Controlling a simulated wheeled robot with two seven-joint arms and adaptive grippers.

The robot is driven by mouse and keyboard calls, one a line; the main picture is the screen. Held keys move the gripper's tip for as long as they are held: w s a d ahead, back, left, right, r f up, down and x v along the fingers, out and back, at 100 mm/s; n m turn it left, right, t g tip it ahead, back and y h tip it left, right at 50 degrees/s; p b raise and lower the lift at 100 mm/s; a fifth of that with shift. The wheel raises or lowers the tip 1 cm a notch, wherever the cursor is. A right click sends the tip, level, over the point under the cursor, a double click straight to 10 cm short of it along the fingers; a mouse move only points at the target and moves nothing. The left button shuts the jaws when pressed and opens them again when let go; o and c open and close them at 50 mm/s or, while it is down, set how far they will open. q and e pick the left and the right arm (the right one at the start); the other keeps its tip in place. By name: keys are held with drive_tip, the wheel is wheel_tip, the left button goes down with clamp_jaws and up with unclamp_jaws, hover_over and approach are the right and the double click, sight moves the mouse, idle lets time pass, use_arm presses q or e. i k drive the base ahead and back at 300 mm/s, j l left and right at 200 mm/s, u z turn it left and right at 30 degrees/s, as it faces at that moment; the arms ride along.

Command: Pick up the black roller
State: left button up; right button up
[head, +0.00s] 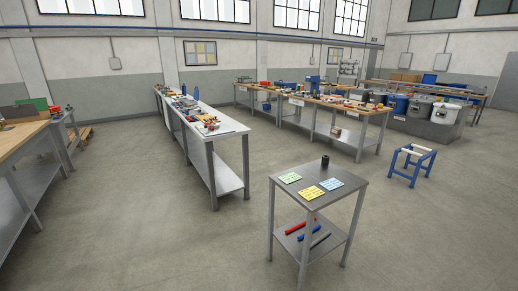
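A small black cylinder (325,161), which looks like the black roller, stands upright near the far edge of the small grey table (343,202). It is apart from the coloured sheets on the same tabletop. A dark bar (314,241), too small to identify, lies on the table's lower shelf. Neither of my grippers is in the head view.
Green (290,178), yellow (312,193) and blue (332,184) sheets lie on the small table. Red and blue bars lie on its lower shelf. A blue-framed stool (411,163) stands right. Long cluttered benches (228,128) stand behind. Open floor surrounds the table.

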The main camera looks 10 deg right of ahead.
sight(325, 161)
drive_tip(key=i+l, duration=0.7)
drive_tip(key=l, duration=0.2)
drive_tip(key=i+l, duration=0.3)
drive_tip(key=l, duration=0.15)
drive_tip(key=i+l, duration=0.35)
drive_tip(key=i+l+u, duration=0.1)
drive_tip(key=i+l, duration=0.25)
drive_tip(key=l, duration=0.2)
